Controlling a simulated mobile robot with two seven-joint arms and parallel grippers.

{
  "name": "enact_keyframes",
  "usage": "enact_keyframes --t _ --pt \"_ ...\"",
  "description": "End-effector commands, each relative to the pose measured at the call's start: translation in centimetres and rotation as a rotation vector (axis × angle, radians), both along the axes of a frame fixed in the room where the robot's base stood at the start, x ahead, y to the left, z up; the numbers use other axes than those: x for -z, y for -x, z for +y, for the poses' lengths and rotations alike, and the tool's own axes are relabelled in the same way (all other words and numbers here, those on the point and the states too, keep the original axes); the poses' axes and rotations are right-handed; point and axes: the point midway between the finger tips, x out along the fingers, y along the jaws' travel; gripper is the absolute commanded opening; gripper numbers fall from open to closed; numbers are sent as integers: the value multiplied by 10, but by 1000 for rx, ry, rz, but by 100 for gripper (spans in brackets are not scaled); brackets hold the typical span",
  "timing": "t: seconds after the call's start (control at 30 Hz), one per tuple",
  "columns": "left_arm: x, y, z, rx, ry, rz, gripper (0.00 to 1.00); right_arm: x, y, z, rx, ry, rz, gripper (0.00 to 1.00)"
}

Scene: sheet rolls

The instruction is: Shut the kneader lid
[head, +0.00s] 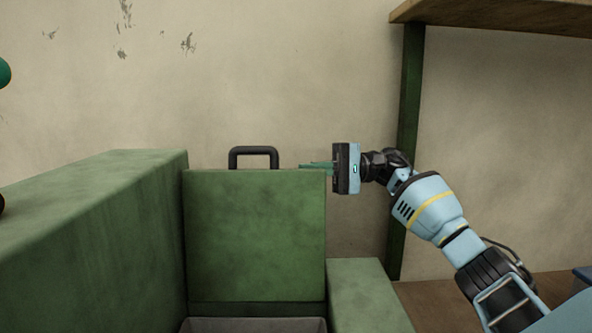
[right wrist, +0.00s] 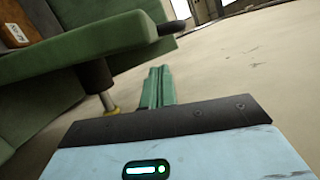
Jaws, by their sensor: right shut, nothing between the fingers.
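The kneader lid (head: 255,235) is a green panel standing upright, raised open, with a black handle (head: 254,152) on its top edge. Below it is the grey rim of the kneader's opening (head: 255,325). My right gripper (head: 303,167) is at the lid's top right corner, its thin green fingers pointing left along the top edge. The fingers (right wrist: 158,82) are together and empty in the right wrist view. There the green lid (right wrist: 85,45) lies to their left, with a dark strut (right wrist: 95,76) near it; I cannot tell whether they touch. My left gripper is not in view.
A long green block (head: 90,220) stands left of the lid and a lower green block (head: 365,297) to its right. A dark green post (head: 410,150) holds a wooden shelf (head: 490,14) at right. A plain wall (head: 270,75) is behind.

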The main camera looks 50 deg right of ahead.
Motion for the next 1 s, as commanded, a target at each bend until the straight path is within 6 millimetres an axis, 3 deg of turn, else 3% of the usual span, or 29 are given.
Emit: enact_keyframes --t 0.5,1.0 --pt "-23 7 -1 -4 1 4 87 -7 -47 62 -1 -1 -4 0" --pt "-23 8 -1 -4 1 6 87 -4 -53 70 0 1 -1 0"
